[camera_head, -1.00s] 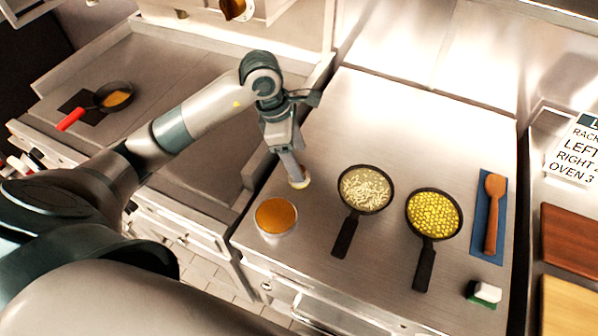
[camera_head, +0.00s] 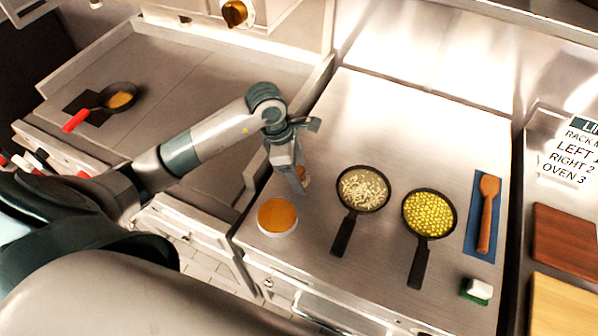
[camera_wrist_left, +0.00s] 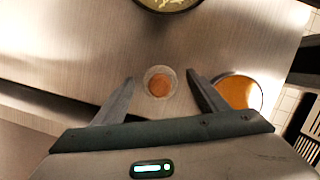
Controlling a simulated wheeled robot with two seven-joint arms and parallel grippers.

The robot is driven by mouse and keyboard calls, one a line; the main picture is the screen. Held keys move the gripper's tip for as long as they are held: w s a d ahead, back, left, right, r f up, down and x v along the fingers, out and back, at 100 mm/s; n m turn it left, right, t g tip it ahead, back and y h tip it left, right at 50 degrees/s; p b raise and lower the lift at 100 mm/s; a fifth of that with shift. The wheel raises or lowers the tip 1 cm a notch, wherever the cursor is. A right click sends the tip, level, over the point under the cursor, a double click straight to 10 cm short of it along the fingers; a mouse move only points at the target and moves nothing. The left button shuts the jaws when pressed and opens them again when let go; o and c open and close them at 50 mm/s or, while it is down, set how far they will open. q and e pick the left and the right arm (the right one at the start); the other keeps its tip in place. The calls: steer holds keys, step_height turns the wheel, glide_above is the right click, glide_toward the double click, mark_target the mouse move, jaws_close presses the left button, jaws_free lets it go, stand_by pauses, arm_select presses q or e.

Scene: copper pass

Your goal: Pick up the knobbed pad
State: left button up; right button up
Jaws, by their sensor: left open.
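The knobbed pad (camera_wrist_left: 158,82) looks like a small pale round disc with a brown round knob in its middle. It rests on the steel counter. In the head view the pad (camera_head: 301,173) is mostly hidden behind my left gripper (camera_head: 302,187). In the wrist view my left gripper (camera_wrist_left: 160,80) is open, with one finger on each side of the pad and visible gaps between. I cannot tell the height of the fingertips above the counter. My right gripper is not in view.
A round container of orange contents (camera_head: 277,216) stands close by the pad. A pan of pale shreds (camera_head: 362,190) and a pan of yellow pieces (camera_head: 429,213) stand to the right. Beyond are a wooden spoon (camera_head: 487,215) on a blue mat and a green-and-white block (camera_head: 477,290).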

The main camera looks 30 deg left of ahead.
mark_target(302, 169)
arm_select(q)
steer(key=shift+f, duration=0.25)
steer(key=c, duration=1.2)
steer(key=shift+w+r, duration=0.1)
steer(key=shift+c, duration=0.2)
steer(key=shift+r+b, duration=0.7)
steer(key=shift+r, duration=0.1)
step_height(302, 169, up, 2)
steer(key=shift+r+b, duration=0.15)
steer(key=shift+b, duration=0.55)
steer(key=s+d+r+b, duration=0.3)
steer(key=d+r, duration=0.4)
steer(key=d, duration=0.4)
steer(key=shift+s+d+b, duration=0.15)
steer(key=shift+s+b, duration=0.05)
steer(key=shift+b, duration=0.1)
